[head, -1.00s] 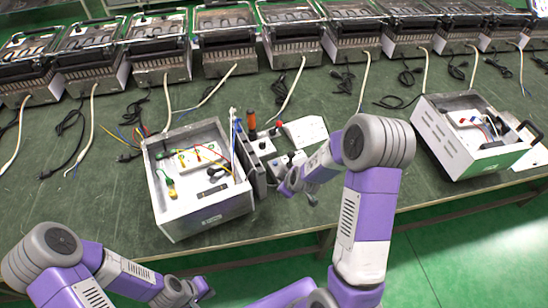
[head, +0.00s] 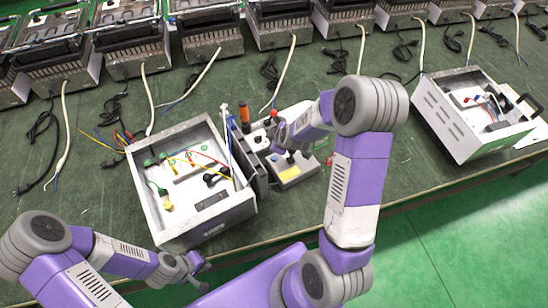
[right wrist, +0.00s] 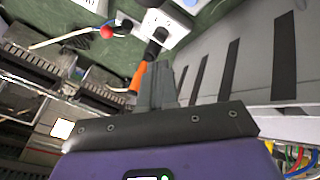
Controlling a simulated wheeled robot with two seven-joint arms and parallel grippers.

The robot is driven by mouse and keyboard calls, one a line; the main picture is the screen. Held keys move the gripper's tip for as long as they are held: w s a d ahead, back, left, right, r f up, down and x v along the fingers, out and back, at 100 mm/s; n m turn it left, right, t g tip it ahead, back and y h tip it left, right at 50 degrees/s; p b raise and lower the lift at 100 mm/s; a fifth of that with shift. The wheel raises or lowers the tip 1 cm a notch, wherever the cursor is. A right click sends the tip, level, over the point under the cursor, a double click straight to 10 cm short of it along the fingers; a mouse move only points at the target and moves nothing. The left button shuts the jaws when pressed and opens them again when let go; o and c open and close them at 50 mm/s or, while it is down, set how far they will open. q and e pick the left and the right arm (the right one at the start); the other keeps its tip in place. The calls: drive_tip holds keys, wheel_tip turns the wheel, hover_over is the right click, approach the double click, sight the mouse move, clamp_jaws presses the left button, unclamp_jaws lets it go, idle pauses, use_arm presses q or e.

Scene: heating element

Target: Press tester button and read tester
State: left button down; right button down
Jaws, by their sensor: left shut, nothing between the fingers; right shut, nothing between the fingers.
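A small light-grey box with a yellow label (head: 290,173) sits on the bench right of the open white case (head: 148,200). A white box with a black knob (head: 258,141) stands just behind it. I cannot tell which of them is the tester, and no readout is legible. A red knob (head: 273,114) shows behind my right gripper (head: 277,138), which is over the boxes. In the right wrist view, the right gripper's fingers (right wrist: 164,85) are together and empty, near an orange handle (right wrist: 138,77) and the red knob (right wrist: 106,32). My left gripper (head: 197,268) is shut and empty, in front of the case.
Colored wires and small parts lie inside the open case. A second open case (head: 450,125) stands at the right. A row of metal units (head: 132,42) with cables lines the back.

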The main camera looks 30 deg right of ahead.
sight(274, 159)
wheel_tip(274, 159, down, 9)
drive_tip(key=b, duration=0.7)
drive_tip(key=shift+r, duration=0.2)
drive_tip(key=shift+f, duration=0.1)
idle(1.4)
drive_tip(key=shift+f+b, duration=0.3)
drive_tip(key=shift+b, duration=0.2)
drive_tip(key=shift+f, duration=0.3)
drive_tip(key=shift+s+f+b, duration=0.15)
drive_tip(key=shift+f+b, duration=0.2)
drive_tip(key=shift+b, duration=0.25)
idle(0.5)
drive_tip(key=shift+r, duration=0.1)
drive_tip(key=shift+w+r+p, duration=0.3)
drive_tip(key=shift+r+p, duration=0.45)
drive_tip(key=shift+p, duration=0.1)
